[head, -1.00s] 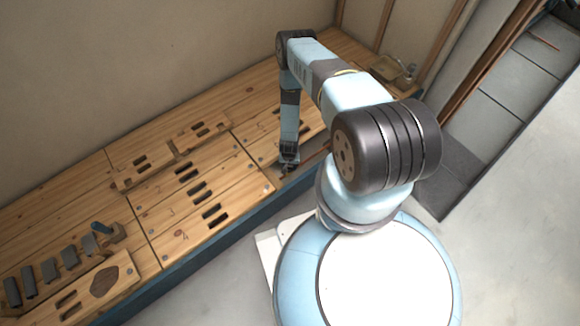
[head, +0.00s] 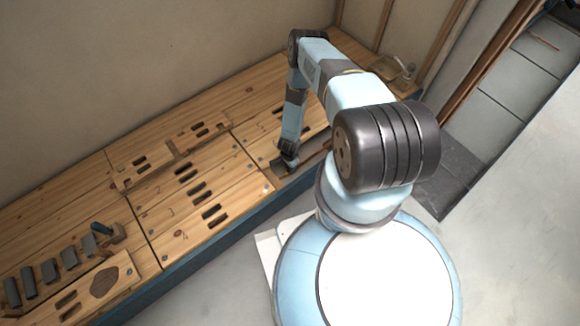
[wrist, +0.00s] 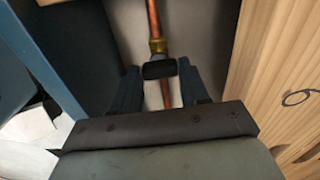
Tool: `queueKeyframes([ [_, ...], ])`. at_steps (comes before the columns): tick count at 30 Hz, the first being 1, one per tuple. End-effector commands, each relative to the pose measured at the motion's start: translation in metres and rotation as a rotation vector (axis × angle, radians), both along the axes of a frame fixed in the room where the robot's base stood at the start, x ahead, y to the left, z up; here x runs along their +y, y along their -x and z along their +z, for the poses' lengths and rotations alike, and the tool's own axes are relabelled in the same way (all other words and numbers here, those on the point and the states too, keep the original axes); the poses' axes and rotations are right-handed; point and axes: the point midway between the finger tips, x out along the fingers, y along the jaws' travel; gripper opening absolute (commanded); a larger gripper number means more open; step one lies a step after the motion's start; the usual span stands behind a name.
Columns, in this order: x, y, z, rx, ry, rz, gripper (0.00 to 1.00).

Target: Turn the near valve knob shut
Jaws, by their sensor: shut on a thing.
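The valve knob (wrist: 159,69) is a small dark bar in the wrist view, between the tips of my two fingers. It sits on a brass valve (wrist: 158,46) on a copper pipe (wrist: 153,18) that runs along an open channel. The knob lies crosswise to the pipe. My gripper (wrist: 160,75) is shut on the knob. In the head view my gripper (head: 287,162) reaches down into the channel at the bench's front edge and hides the knob. The copper pipe also shows there (head: 313,156), to the right of my gripper.
Wooden bench boards (head: 195,190) with dark slots flank the channel on the left. A fitting on a small wooden plate (head: 392,70) is at the back right. The floor (head: 500,230) at right is clear.

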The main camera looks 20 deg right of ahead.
Motion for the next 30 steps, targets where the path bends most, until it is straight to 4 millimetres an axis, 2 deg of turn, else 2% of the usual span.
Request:
queueKeyframes([
  [20,0.0039,-0.003,0.0007,-0.004,-0.004,-0.058,0.14],
  [21,0.0039,-0.003,0.0007,-0.003,-0.005,-0.058,0.47],
  [28,0.0024,-0.0019,0.0005,-0.002,-0.003,-0.058,0.69],
  [30,0.002,-0.0016,0.0004,-0.002,-0.003,-0.058,0.7],
])
